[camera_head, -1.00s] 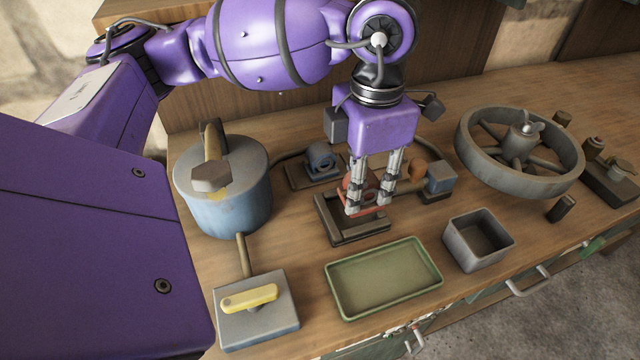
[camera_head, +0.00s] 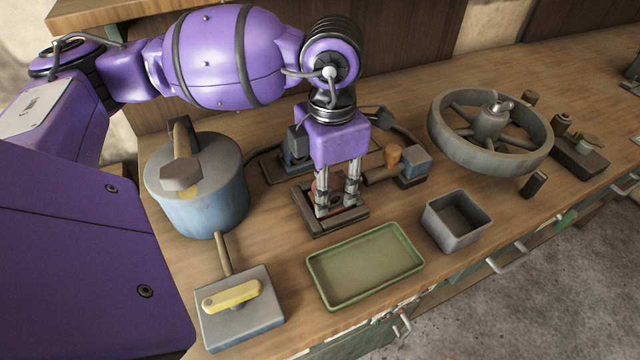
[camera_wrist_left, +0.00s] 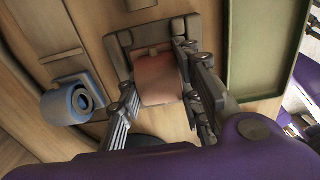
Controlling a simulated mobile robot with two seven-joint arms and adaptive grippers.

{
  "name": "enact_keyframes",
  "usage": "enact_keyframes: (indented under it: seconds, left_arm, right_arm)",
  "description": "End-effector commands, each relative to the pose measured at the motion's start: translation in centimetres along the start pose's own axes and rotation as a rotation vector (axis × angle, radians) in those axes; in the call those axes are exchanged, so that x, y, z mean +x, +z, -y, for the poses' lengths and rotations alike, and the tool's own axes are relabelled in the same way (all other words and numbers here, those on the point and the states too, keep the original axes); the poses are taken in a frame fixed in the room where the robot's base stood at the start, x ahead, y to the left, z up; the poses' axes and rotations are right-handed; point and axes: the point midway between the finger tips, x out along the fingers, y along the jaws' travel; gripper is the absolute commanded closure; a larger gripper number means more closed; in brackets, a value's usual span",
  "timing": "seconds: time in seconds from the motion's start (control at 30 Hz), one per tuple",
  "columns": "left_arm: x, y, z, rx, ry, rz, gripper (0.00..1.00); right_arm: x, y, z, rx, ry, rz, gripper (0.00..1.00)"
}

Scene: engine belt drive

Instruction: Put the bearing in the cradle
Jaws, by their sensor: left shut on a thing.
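The bearing is a dull reddish piece, seen between my fingers in the head view and in the left wrist view (camera_wrist_left: 158,80). My left gripper (camera_head: 336,208) points down and is shut on the bearing. The cradle (camera_head: 318,228) is a dark square frame on the bench, straight under my left fingertips; its frame also shows around the bearing in the left wrist view (camera_wrist_left: 118,42). The bearing is at or inside the cradle's outline, partly hidden by my fingers. I cannot tell whether it touches the cradle's floor. My right gripper is not in view.
A green tray (camera_head: 367,292) and a grey open box (camera_head: 482,235) stand in front. A blue-grey pot (camera_head: 205,205) and a block with a yellow handle (camera_head: 262,325) are at left. A spoked wheel (camera_head: 540,160) is at right. A blue ring mount (camera_wrist_left: 60,105) sits beside the cradle.

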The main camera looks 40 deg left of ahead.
Motion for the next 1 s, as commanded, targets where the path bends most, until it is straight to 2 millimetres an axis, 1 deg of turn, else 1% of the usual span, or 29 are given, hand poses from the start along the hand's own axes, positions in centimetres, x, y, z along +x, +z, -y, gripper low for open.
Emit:
enact_keyframes:
  seconds: [0.03, 0.3, 0.33, 0.47, 0.87, 0.97, 1.0]
  left_arm:
    - [0.5, 0.0, 0.0, 0.0, -0.001, -0.002, 1.0]
    - [1.4, -0.1, 0.2, 0.0, -0.005, -0.007, 1.0]
    - [1.4, -0.2, 0.2, 0.0, -0.006, -0.009, 0.66]
    - [1.5, -0.2, 0.2, 0.0, -0.007, -0.011, 0.49]
    - [1.5, -0.2, 0.4, 0.003, -0.01, -0.011, 0.49]
    - [1.0, -0.2, 0.4, 0.004, -0.01, -0.01, 0.49]
    - [0.5, -0.2, 0.4, 0.004, -0.01, -0.009, 0.49]
  right_arm:
    - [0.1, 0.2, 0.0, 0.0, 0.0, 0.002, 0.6]
    - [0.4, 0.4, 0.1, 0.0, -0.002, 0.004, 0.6]
    - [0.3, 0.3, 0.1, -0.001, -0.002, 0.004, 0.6]
    - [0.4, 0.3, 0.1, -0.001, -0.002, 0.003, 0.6]
    - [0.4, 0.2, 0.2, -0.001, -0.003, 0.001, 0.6]
    - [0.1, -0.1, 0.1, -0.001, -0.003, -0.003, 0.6]
    - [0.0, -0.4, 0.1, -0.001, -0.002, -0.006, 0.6]
